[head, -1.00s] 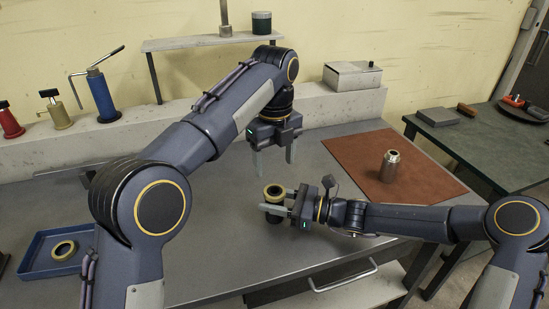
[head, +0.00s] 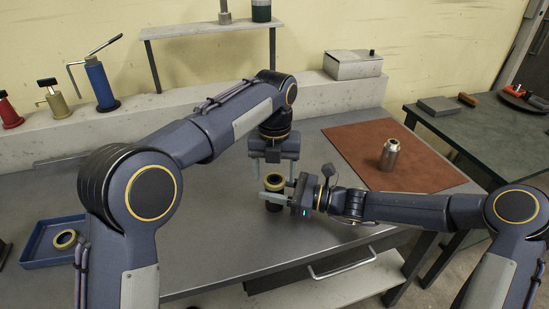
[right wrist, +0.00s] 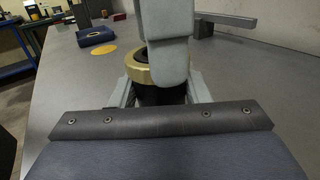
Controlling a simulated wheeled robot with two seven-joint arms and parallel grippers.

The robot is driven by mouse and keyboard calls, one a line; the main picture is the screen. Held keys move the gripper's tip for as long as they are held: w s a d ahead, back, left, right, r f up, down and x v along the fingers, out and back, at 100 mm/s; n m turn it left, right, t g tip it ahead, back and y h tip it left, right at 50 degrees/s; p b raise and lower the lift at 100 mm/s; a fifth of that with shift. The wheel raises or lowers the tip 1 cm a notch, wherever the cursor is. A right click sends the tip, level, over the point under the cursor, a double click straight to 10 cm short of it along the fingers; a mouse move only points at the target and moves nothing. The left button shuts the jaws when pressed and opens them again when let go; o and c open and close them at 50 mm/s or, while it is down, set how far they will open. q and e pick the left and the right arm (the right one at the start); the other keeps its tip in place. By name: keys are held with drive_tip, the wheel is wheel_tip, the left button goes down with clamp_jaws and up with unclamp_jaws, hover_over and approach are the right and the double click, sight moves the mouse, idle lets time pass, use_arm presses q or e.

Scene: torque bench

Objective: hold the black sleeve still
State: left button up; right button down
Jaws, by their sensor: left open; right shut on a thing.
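The black sleeve (head: 273,207) stands upright on the grey bench with a brass-coloured ring (head: 274,181) at its top. My right gripper (head: 273,194) is shut on the sleeve from the right, and its fingers hide part of it. My left gripper (head: 274,172) is open and points down at the sleeve's top, with its fingers to either side of the ring. Contact with the ring cannot be told. In the right wrist view a pale finger hides part of the brass ring (right wrist: 140,70) and the black sleeve (right wrist: 160,96).
A blue tray (head: 40,262) with another brass-coloured ring (head: 65,239) lies at the left. A metal cylinder (head: 389,155) stands on a brown mat (head: 428,178) at the right. The bench front is clear.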

use_arm(q)
drive_tip(key=shift+f, duration=0.5)
drive_tip(key=shift+c, duration=0.2)
